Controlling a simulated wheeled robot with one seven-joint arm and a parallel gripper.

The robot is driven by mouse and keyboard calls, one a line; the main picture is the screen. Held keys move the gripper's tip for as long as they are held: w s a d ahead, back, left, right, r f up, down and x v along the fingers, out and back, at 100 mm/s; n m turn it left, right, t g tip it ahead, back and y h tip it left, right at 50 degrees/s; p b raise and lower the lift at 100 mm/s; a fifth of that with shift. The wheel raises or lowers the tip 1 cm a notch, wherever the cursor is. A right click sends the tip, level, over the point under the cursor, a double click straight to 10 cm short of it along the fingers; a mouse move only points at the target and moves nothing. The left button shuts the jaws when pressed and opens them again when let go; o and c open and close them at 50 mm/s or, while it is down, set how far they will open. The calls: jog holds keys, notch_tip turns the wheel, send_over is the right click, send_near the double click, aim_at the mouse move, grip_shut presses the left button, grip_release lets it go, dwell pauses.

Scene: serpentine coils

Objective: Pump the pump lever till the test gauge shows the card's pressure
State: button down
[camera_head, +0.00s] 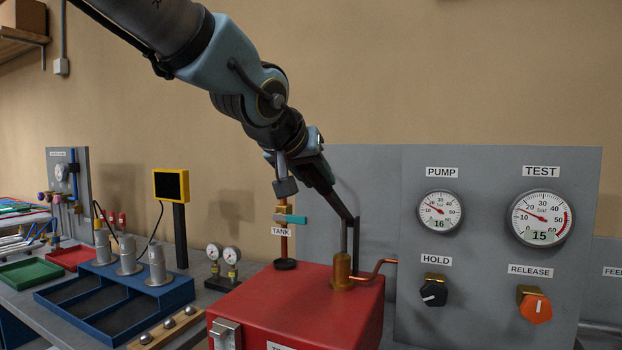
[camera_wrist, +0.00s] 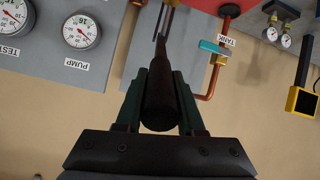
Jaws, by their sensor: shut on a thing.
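My gripper (camera_head: 316,170) is shut on the grip of the pump lever (camera_head: 341,208), a dark bar sloping down right to a link above a brass pump body (camera_head: 342,271). In the wrist view, the dark grip (camera_wrist: 160,100) lies between both fingers of my gripper (camera_wrist: 160,78). The pump gauge (camera_head: 439,212) reads 16. I see no readable card with a pressure.
The lever stands on a red tank box (camera_head: 290,287). The grey panel holds the black hold knob (camera_head: 433,291) and the orange release knob (camera_head: 535,305). A teal-handled tank valve (camera_head: 291,219) rises left of the lever. A yellow-framed screen (camera_head: 171,185) stands further left.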

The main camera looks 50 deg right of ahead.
jog(key=c, duration=0.5)
grip_release()
jog(key=v, duration=1)
jog(key=shift+s+a+r, duration=0.1)
jog(key=shift+a+r, duration=0.05)
jog(key=shift+a, duration=0.2)
